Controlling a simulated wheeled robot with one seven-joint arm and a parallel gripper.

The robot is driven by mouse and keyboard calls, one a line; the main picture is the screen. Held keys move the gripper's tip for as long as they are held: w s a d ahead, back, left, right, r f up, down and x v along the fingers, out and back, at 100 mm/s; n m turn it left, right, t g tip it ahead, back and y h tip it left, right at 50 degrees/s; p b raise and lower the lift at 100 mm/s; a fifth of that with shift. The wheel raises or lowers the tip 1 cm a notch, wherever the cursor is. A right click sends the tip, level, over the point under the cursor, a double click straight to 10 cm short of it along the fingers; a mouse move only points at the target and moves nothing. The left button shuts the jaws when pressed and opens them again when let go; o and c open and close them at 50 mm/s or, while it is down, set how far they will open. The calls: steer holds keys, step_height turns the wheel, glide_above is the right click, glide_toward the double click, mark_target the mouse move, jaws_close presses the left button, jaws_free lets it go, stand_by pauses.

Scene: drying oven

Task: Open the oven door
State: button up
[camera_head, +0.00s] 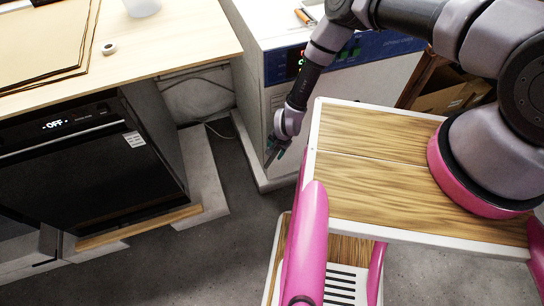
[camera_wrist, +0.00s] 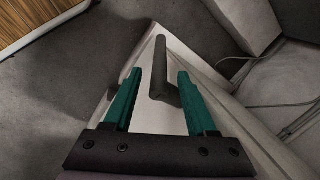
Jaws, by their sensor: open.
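The drying oven is a white cabinet (camera_head: 258,100) with a blue control panel (camera_head: 370,47) and red and green digits, at the upper middle of the head view. Its white front shows beneath the gripper in the wrist view (camera_wrist: 180,43). A dark bar handle (camera_wrist: 163,75) stands off this front. My gripper (camera_head: 275,152) is low at the oven's front in the head view. In the wrist view my gripper (camera_wrist: 159,75) has its two green fingers apart, one on each side of the handle, touching neither visibly. The door looks shut. The handle is not clear in the head view.
A black appliance (camera_head: 80,165) with an "OFF" display stands at left under a wooden counter (camera_head: 170,40). Cardboard boxes (camera_head: 450,95) are right of the oven. Grey floor (camera_head: 235,190) is free in front.

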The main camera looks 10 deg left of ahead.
mark_target(271, 158)
steer(key=x, duration=0.7)
steer(key=shift+f, duration=0.3)
jaws_close()
stand_by(1.1)
